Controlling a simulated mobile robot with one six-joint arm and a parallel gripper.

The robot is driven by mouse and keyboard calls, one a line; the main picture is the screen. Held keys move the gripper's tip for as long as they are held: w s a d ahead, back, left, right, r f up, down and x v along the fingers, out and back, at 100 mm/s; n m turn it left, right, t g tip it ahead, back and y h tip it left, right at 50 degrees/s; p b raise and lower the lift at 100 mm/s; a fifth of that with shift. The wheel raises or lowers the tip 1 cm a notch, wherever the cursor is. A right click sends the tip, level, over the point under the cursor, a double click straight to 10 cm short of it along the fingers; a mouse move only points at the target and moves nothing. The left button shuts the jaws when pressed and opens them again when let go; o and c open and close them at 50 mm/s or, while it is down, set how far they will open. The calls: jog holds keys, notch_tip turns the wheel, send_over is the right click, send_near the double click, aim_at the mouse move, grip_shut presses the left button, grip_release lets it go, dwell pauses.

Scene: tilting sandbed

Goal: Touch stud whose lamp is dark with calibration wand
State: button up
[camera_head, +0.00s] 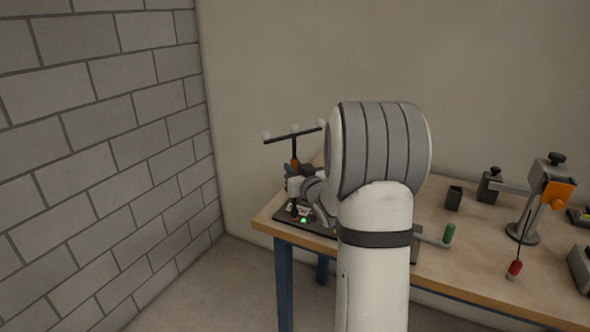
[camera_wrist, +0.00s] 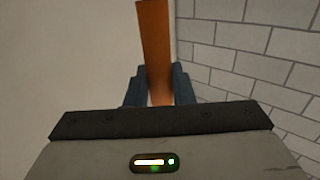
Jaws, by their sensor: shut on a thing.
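My gripper (camera_wrist: 157,85) is shut on the orange handle of the calibration wand (camera_wrist: 154,40), between its two blue fingers in the wrist view. My gripper shows only in part there (camera_head: 296,170). A dark plate (camera_head: 327,229) lies below it on the bench, with a green lit lamp (camera_head: 303,220) near its front. My arm covers much of the plate. I cannot make out the separate studs or a dark lamp.
A wooden bench (camera_head: 470,263) on blue legs carries a green-capped handle (camera_head: 449,234), a dark cup (camera_head: 454,198), a stand with an orange part (camera_head: 556,194) and a hanging red bob (camera_head: 514,269). A block wall (camera_head: 100,130) is at the left.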

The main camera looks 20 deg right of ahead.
aim_at(295, 149)
jog(key=shift+r, duration=0.15)
jog(key=shift+r+p, duration=1.7)
jog(key=shift+r, duration=1.25)
jog(key=shift+f, duration=0.1)
